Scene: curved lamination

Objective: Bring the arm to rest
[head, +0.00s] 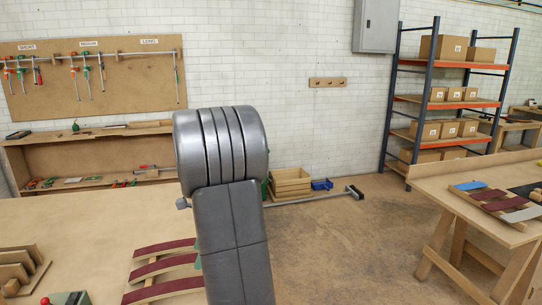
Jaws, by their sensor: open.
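My arm's thick grey links (222,165) stand upright in the middle of the head view, with a ribbed rounded joint at the top. The links hide part of the bench and wall behind them. My gripper does not show in this view. A small grey piece juts out at the left of the arm; I cannot tell what it belongs to.
A workbench (75,235) at left holds curved dark red strips (165,263) and stepped wooden blocks (18,268). A second table (450,185) at right holds coloured strips (495,199). A shelf rack (400,98) with boxes stands behind.

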